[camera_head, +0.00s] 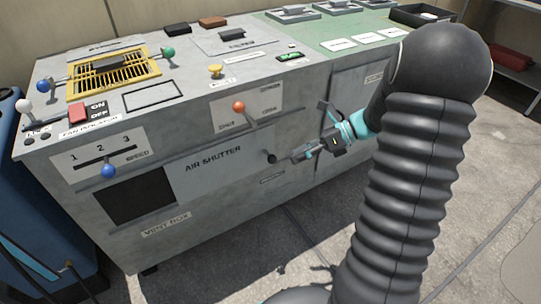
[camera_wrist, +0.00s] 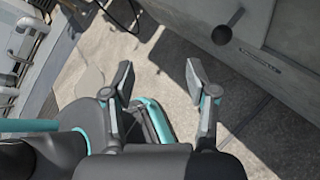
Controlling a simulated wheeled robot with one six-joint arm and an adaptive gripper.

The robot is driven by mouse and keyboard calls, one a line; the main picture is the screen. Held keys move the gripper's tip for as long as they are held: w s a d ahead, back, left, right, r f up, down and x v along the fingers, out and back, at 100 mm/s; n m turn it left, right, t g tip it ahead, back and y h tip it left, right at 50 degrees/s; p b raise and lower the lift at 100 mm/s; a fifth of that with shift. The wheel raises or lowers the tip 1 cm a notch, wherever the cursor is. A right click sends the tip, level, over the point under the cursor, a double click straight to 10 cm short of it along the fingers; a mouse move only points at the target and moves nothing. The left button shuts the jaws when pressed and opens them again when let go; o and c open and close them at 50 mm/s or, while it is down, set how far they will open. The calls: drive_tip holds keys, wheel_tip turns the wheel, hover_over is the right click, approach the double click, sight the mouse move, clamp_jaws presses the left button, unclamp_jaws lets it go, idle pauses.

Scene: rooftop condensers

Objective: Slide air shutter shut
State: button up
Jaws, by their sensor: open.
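The air shutter (camera_head: 220,168) is a grey sliding panel on the front of the grey cabinet, lettered AIR SHUTTER. A dark knob (camera_head: 272,158) sticks out near its right end; it also shows at the upper right of the wrist view (camera_wrist: 222,34). Left of the panel, a dark rectangular opening (camera_head: 132,198) is exposed above the VENT BOX label. My gripper (camera_head: 300,154) is just right of the knob in the head view. In the wrist view my gripper (camera_wrist: 160,80) has its fingers apart with nothing between them. The knob lies outside the fingers.
Above the shutter is an orange knob (camera_head: 238,106) on a slot. A blue knob (camera_head: 108,171) sits on the speed slider at left. The cabinet top (camera_head: 185,75) carries switches and a yellow grille. The concrete floor (camera_head: 250,255) in front is mostly clear.

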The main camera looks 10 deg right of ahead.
sight(272, 158)
drive_tip(key=w+d+f+m+t+y, duration=0.3)
drive_tip(key=w+d+f+m, duration=0.2)
drive_tip(key=d+f+m, duration=0.2)
drive_tip(key=x, duration=1.3)
drive_tip(key=shift+w+a+b, duration=0.25)
drive_tip(key=shift+a+b, duration=0.05)
drive_tip(key=shift+b, duration=0.1)
clamp_jaws()
